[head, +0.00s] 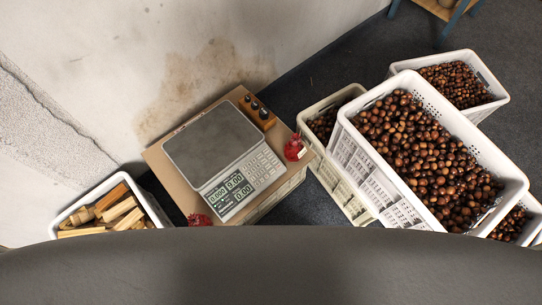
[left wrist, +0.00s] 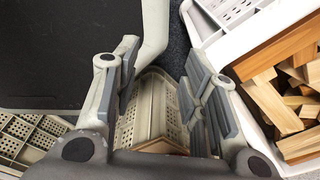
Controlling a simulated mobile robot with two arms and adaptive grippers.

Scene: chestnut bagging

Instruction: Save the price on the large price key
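The price scale (head: 237,190) stands on a brown board, with a dark weighing plate (head: 212,143) and a front panel tilted in the picture. Its display (head: 235,182) has three windows; the middle one seems to read 9.00 and the others zeros. The keypad (head: 262,165) is right of the display; its key labels are too small to read, so I cannot single out the large price key. My left gripper (left wrist: 162,62) shows only in the left wrist view, fingers apart and nothing between them. Crate lattice shows beyond it. My right gripper is in neither view.
White crates of chestnuts (head: 345,122) stand right of the scale. A crate of wood pieces (head: 68,216) is at lower left, also in the left wrist view (left wrist: 222,50). A red object (head: 295,148) and a small dark-knobbed wooden block (head: 257,112) sit on the board.

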